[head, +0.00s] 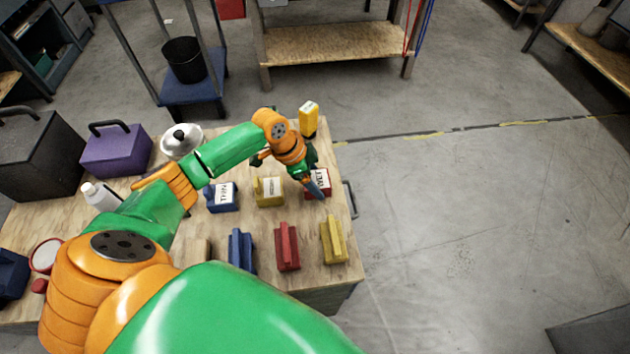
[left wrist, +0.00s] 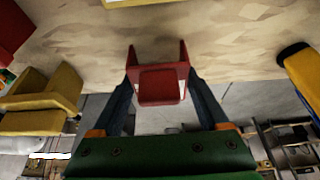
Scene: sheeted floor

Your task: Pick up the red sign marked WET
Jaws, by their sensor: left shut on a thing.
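The red sign (head: 325,178) with a white label stands near the right edge of the wooden table; the label's letters look like WET, partly covered by my gripper. My left gripper (head: 316,186) reaches over the table and is shut on this sign. In the left wrist view the red sign (left wrist: 160,84) sits between the two blue fingers (left wrist: 160,88). I cannot tell whether its base touches the table. A yellow sign (head: 268,191) and a blue sign (head: 222,197), both with white labels, stand to its left. My right gripper is not in view.
Blue (head: 241,250), red (head: 287,247) and yellow (head: 333,240) signs without visible labels form a nearer row. A yellow-topped object (head: 308,114) stands behind the red sign. A purple toolbox (head: 115,152) and a white bottle (head: 99,195) are at left.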

